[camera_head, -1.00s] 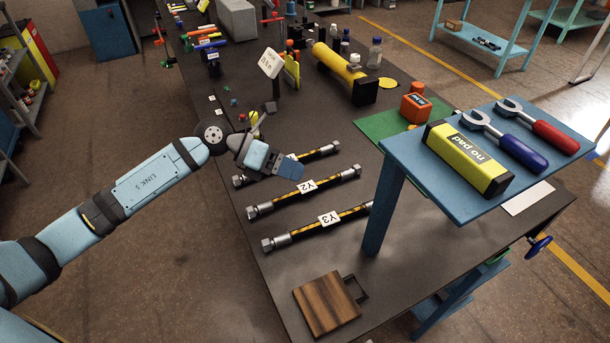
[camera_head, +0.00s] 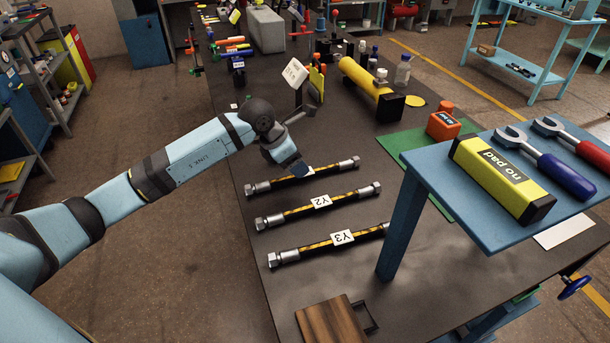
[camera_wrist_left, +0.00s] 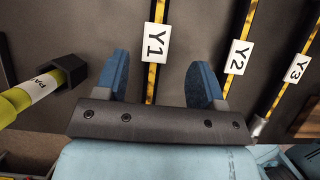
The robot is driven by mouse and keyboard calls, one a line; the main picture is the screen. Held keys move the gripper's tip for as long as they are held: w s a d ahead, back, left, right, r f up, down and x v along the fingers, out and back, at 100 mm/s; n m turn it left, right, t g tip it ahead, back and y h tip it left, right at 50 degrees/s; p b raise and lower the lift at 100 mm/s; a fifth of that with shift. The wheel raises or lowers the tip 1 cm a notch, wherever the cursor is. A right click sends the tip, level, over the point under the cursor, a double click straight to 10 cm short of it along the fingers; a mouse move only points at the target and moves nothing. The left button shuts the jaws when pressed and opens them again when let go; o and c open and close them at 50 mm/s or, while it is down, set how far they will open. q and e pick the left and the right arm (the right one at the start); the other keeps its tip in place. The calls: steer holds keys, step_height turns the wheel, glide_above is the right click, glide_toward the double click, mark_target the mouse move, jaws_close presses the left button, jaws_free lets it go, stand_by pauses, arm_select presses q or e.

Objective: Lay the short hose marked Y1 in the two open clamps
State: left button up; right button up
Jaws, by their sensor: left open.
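Three short black-and-yellow hoses with metal end fittings lie side by side on the dark bench. The hose marked Y1 (camera_head: 333,167) is the farthest; its tag is mostly hidden by my left gripper in the head view. Its tag reads Y1 in the left wrist view (camera_wrist_left: 155,42). My left gripper (camera_head: 294,168) is above Y1. In the wrist view its two blue fingers (camera_wrist_left: 165,85) are apart, with the hose running between them and nothing gripped. I cannot make out the two open clamps. My right gripper is not in view.
Hoses Y2 (camera_head: 345,198) and Y3 (camera_head: 312,247) lie nearer. A yellow cylinder (camera_head: 365,75) lies behind. A wooden board (camera_head: 332,321) lies at the front.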

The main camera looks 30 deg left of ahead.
arm_select(q)
steer(key=x, duration=0.5)
steer(key=shift+a+f, duration=0.1)
steer(key=shift+a, duration=0.2)
steer(key=c, duration=1.1)
